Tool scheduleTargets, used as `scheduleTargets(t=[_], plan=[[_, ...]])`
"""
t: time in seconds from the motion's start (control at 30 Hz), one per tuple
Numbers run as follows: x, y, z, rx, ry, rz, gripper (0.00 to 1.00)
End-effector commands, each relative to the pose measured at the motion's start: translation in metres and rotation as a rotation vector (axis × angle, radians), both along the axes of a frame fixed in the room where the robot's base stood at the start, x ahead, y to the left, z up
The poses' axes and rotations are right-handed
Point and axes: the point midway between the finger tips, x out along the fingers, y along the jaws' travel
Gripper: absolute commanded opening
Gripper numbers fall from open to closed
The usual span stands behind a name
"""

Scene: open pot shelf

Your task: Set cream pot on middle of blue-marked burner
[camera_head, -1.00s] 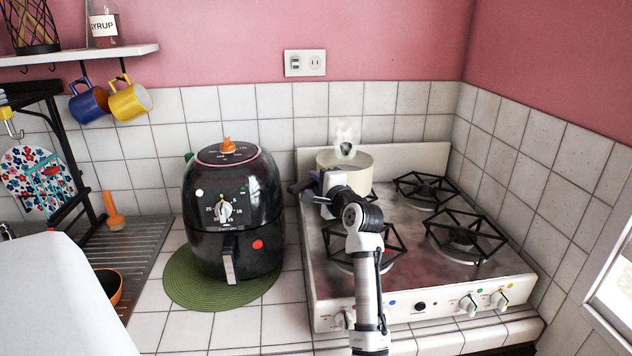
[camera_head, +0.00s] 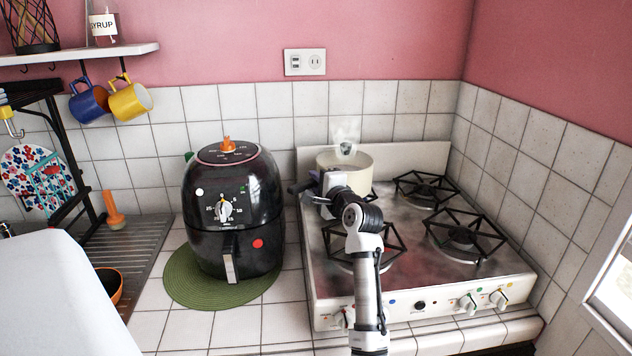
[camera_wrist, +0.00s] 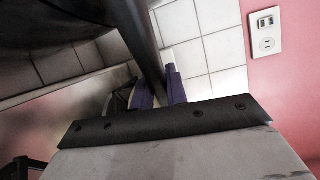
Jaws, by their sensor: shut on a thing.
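The cream pot (camera_head: 357,174) is at the back left of the stove, upright, with its dark handle (camera_head: 299,188) pointing left. My gripper (camera_head: 328,183) is shut on this handle, close to the pot's left side. In the wrist view the purple fingers (camera_wrist: 160,88) close around the dark handle bar (camera_wrist: 139,35). My gripper and arm hide the pot's lower left part. I cannot tell whether its base touches the back-left burner. A blue dot (camera_head: 391,300) shows on the stove's front panel; which burner it marks is unclear.
A black air fryer (camera_head: 232,190) on a green mat (camera_head: 190,285) stands close left of the stove. Black burner grates at front left, back right (camera_head: 424,190) and front right (camera_head: 465,238) are empty. The tiled wall and stove backboard (camera_head: 415,158) are behind the pot.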

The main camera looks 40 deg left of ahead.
Motion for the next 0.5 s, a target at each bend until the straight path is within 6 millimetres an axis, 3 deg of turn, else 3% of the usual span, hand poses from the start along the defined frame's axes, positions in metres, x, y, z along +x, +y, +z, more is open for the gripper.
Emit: scheduleTargets(t=[0.5], plan=[[-0.0002,-0.0007,0.0005,0.008,-0.01,-0.002,0.0]])
